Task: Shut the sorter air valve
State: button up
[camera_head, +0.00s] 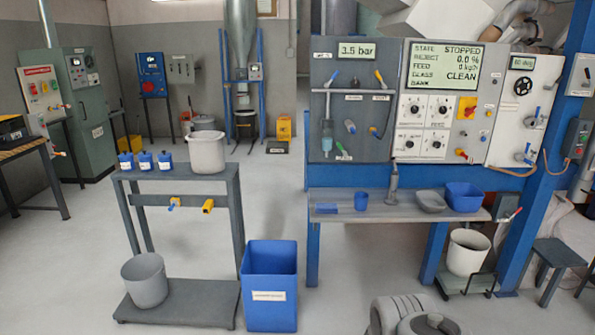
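A grey panel (352,108) on the right carries a pressure display (356,51) reading 3.5 bar. Several small valves and fittings sit on it. A blue lever (331,78) is slanted at the upper left and a yellow lever (380,79) is slanted at the upper right. A green-handled fitting (343,150) is low on the panel, with a blue fitting (350,126) above it. The labels are too small to read, so I cannot tell which one is the sorter air valve. My gripper is not in view; grey rounded links of my arm show at the bottom edge.
A control panel (438,100) beside it reads STOPPED. A bench (340,204) with a blue bin (463,196) stands below the panels. A tall blue bin (270,285) and a grey stand (180,310) occupy the floor left. Open floor lies before the bench.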

aim_at(332, 78)
jog(key=z, duration=0.15)
jog(key=i, duration=0.85)
jog(key=z, duration=0.5)
jog(key=i, duration=0.95)
jog(key=u, duration=0.8)
jog(key=i, duration=0.9)
jog(key=u, duration=0.9)
